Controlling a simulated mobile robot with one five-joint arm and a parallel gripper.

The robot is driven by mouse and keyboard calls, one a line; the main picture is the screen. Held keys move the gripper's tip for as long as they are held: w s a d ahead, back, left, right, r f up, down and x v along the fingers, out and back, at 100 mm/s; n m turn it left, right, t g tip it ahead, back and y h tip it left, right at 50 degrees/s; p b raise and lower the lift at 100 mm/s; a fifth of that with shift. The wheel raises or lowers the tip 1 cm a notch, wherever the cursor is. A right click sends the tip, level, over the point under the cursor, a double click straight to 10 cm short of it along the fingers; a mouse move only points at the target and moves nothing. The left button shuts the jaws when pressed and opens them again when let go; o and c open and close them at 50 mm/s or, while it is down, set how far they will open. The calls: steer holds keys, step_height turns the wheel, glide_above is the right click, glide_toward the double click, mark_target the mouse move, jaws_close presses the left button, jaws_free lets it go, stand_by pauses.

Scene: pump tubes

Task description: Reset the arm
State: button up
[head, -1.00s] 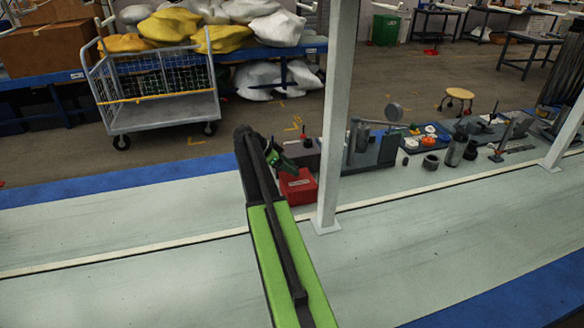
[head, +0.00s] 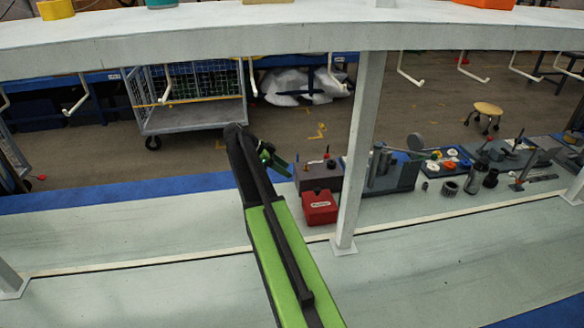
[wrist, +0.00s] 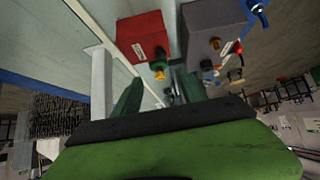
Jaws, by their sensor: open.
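My green and black arm reaches forward over the pale bench top (head: 140,230) in the head view. My gripper (head: 272,160) is at its far end, partly hidden by the arm, just above and left of a red box (head: 319,207). In the wrist view, my gripper (wrist: 160,92) shows two green fingers spread apart with nothing held between them. The red box (wrist: 143,38) and a grey box (wrist: 212,38) appear beyond the fingertips, apart from them.
A white post (head: 360,150) stands just right of the red box. A white overhead shelf (head: 220,45) with hooks crosses the top. Grey fixtures (head: 395,172) and small parts line the bench at right. The bench left of my arm is clear.

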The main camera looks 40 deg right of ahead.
steer(key=shift+a, duration=0.1)
stand_by(0.4)
steer(key=a+r+n+t+p, duration=0.25)
steer(key=a+p, duration=0.25)
steer(key=a, duration=1.3)
steer(key=s+a+n+y, duration=0.2)
steer(key=s+a+n, duration=0.2)
steer(key=a+n, duration=0.3)
steer(key=s+a+f+n+t+y+p, duration=0.1)
steer(key=s+a+n+y, duration=0.2)
steer(key=s+a+n, duration=0.2)
steer(key=s+a+f+n+t+y+p, duration=0.1)
steer(key=s+a+n+y, duration=0.1)
steer(key=s+a+n, duration=0.3)
steer(key=a+n, duration=0.4)
steer(key=a, duration=0.3)
steer(key=shift+y, duration=0.4)
steer(key=shift+f, duration=0.1)
steer(key=shift+c, duration=0.2)
